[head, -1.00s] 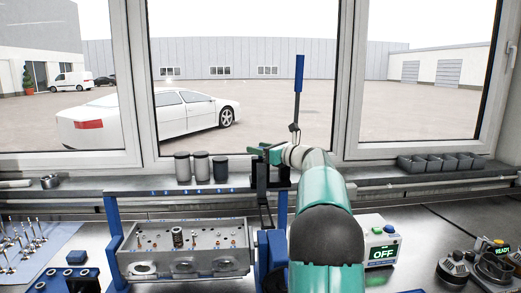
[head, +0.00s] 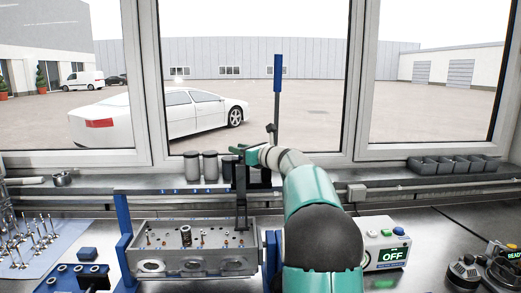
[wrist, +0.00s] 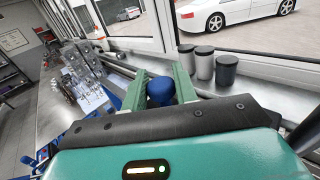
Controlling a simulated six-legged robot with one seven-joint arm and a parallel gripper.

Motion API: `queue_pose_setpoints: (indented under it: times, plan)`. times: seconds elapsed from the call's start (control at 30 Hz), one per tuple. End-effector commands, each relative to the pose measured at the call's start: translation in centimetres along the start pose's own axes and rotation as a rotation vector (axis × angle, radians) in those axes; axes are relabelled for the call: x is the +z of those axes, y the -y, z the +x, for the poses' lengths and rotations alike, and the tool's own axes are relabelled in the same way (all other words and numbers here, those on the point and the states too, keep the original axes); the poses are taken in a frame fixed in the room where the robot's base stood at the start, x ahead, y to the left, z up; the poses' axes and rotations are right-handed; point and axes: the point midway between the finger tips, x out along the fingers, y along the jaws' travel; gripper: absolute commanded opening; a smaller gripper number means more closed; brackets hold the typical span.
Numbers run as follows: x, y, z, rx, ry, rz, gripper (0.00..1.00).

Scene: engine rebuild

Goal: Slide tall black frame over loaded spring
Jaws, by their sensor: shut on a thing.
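The tall black frame (head: 241,200) hangs upright from my gripper (head: 246,152). A lever with a blue handle (head: 278,73) rises to its right and appears to belong to it. In the wrist view the green jaws (wrist: 160,88) are shut around a blue knob (wrist: 160,91). The dark spring (head: 186,235) stands on the grey cylinder head (head: 150,255), to the left of the frame. The frame's lower end overlaps the head's right part in the head view; I cannot tell whether it touches.
Three canisters (head: 210,165) stand on the sill just left of my gripper. Blue uprights (head: 124,228) flank the cylinder head. A box reading OFF (head: 383,245) stands at the right.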

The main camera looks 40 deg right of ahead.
Motion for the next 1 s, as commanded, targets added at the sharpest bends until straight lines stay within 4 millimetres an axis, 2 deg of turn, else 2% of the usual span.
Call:
queue_pose_setpoints:
  times: [0.03,0.2,0.5,0.7,1.0]
  plan:
    - [-0.1,-1.6,1.4,0.010,-0.001,0.002,0.00]
    - [-0.1,-5.3,5.1,0.009,-0.001,0.001,0.00]
    - [-0.2,-10.1,9.9,0.007,-0.002,0.001,0.00]
    - [-0.1,-11.3,11.2,0.006,-0.002,0.001,0.00]
    - [-0.2,-11.5,11.4,0.004,-0.002,0.001,0.00]
